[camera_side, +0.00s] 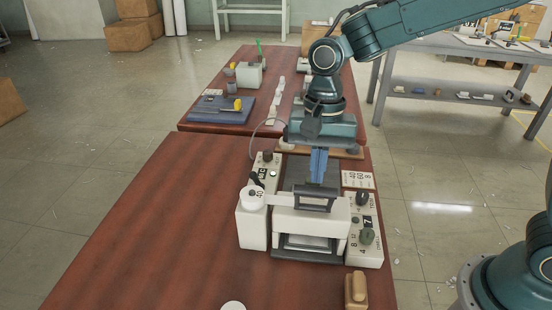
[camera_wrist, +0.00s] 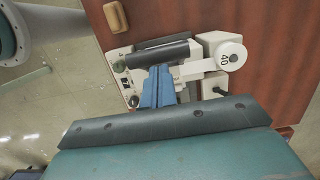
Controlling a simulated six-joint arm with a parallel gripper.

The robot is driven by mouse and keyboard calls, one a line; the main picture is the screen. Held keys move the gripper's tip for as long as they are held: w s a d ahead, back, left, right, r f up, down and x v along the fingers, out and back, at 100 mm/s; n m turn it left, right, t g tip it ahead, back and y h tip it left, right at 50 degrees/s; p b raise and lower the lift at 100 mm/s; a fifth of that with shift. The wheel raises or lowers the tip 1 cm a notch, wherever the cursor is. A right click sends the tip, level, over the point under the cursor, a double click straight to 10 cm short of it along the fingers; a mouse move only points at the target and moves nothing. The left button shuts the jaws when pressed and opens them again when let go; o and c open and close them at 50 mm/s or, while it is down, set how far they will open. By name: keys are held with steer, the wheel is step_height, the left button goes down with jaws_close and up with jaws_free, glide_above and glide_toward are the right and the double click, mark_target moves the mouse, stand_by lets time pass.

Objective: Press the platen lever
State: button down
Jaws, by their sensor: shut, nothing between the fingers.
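The press (camera_side: 254,232) is a white machine on the red-brown table. A dark handle bar (camera_side: 313,204), apparently the platen lever, spans its front above a white crosspiece. The bar shows in the wrist view (camera_wrist: 152,55) as a dark grey length just beyond the fingertips. My gripper (camera_side: 319,180) points straight down over the press, with its blue fingers shut together and empty. Its fingertips (camera_wrist: 161,69) appear right beside the bar; whether they touch it I cannot tell. The fingers and my wrist hide part of the machine behind them.
A white round cap marked 40 (camera_wrist: 231,56) stands at one side of the press. A control panel with dark knobs (camera_side: 365,237) is on the right. A tan block (camera_side: 356,289) lies near the front. The table's left side (camera_side: 160,220) is clear.

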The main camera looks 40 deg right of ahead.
mark_target(316, 193)
steer(key=shift+s+a+f+t+h, duration=0.1)
steer(key=shift+s+a+t+h, duration=0.2)
steer(key=shift+s+a, duration=0.15)
stand_by(0.5)
steer(key=shift+s+a+f+t+h, duration=0.3)
steer(key=shift+s+a+t+h, duration=0.3)
steer(key=shift+s+a, duration=0.1)
steer(key=s+a+f+t+h, duration=0.2)
steer(key=s+a+f, duration=0.3)
steer(key=f, duration=0.3)
steer(key=shift+t+h, duration=0.3)
steer(key=shift+s+a+f, duration=0.1)
steer(key=shift+f, duration=0.05)
stand_by(0.4)
steer(key=v, duration=1.2)
stand_by(0.4)
